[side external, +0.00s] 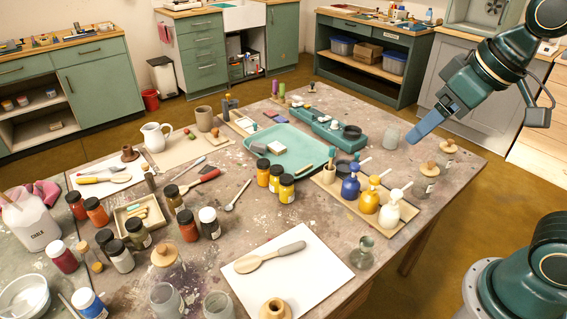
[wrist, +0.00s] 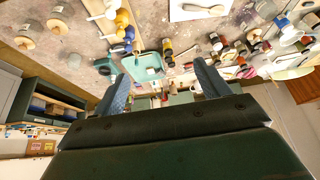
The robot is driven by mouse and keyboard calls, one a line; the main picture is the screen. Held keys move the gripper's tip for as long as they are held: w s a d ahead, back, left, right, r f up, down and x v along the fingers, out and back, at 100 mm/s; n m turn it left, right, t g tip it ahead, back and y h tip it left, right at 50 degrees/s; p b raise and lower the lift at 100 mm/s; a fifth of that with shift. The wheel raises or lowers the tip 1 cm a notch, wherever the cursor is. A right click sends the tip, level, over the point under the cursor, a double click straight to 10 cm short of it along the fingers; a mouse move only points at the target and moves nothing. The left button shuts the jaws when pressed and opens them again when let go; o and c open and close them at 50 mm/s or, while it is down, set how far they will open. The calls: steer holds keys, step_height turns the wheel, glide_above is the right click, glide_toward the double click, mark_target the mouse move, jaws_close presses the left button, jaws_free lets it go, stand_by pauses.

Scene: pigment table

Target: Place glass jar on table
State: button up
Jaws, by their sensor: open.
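My gripper (side external: 416,138) is in the air above the right back part of the table (side external: 330,235), with nothing between its blue fingers. In the wrist view the two fingers (wrist: 160,70) stand wide apart. Several glass jars stand on the table, and I cannot tell which one the task means. An open clear jar (side external: 390,136) stands near the back right edge, close to the fingertips in the picture. Two cork-topped glass jars (side external: 447,148) (side external: 427,182) stand along the right edge. Two open glass jars (side external: 166,301) (side external: 218,306) are at the front.
A wooden tray with blue, yellow and white bottles (side external: 389,211) is right of centre. A teal tray (side external: 290,135) lies behind it. A small glass bottle (side external: 363,252) stands front right beside a white board (side external: 320,262) with a spoon. Dark-lidded pigment jars crowd the left.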

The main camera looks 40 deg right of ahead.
steer(key=s+d+f, duration=0.2)
steer(key=s, duration=0.4)
steer(key=shift+s+m, duration=0.15)
steer(key=shift+m, duration=0.15)
